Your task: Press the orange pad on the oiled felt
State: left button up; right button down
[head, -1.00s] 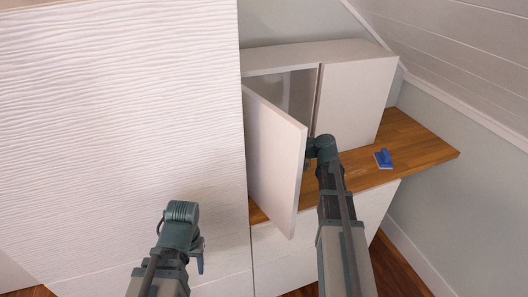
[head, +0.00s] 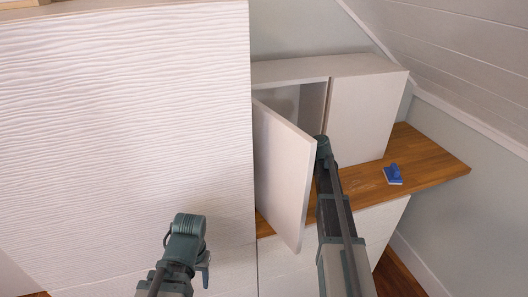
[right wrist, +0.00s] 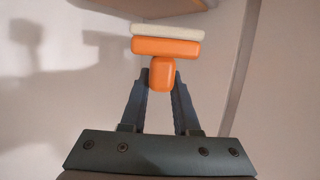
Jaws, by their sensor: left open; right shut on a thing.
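The orange pad (right wrist: 165,47) has an orange block, a cream face and a short orange handle. In the right wrist view my right gripper (right wrist: 160,82) is shut on that handle, with the cream face away from the fingers. In the head view that gripper is hidden behind the open cabinet door (head: 284,180); only my right arm shows, reaching in past the door's edge. My left gripper (head: 204,262) is open, low in front of the white textured panel. I cannot make out the oiled felt; a tan-brown slab (right wrist: 150,8) at the top of the right wrist view is unclear.
The white cabinet (head: 365,115) stands on a wooden counter (head: 430,165); its left door is open, its right one shut. A blue pad (head: 393,172) lies on the counter to the right. The large white panel (head: 120,140) fills the left. A sloped ceiling closes off the right.

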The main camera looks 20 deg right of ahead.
jog(key=shift+w+f, duration=0.1)
jog(key=shift+w, duration=0.75)
jog(key=shift+s+f+b, duration=0.15)
jog(key=shift+f+b, duration=1.1)
jog(key=shift+f+b, duration=0.45)
jog(key=shift+r, duration=0.1)
jog(key=shift+r+p, duration=2)
jog(key=shift+p, duration=0.05)
jog(key=s, duration=1.6)
jog(key=shift+d, duration=0.2)
jog(key=shift+f, duration=0.1)
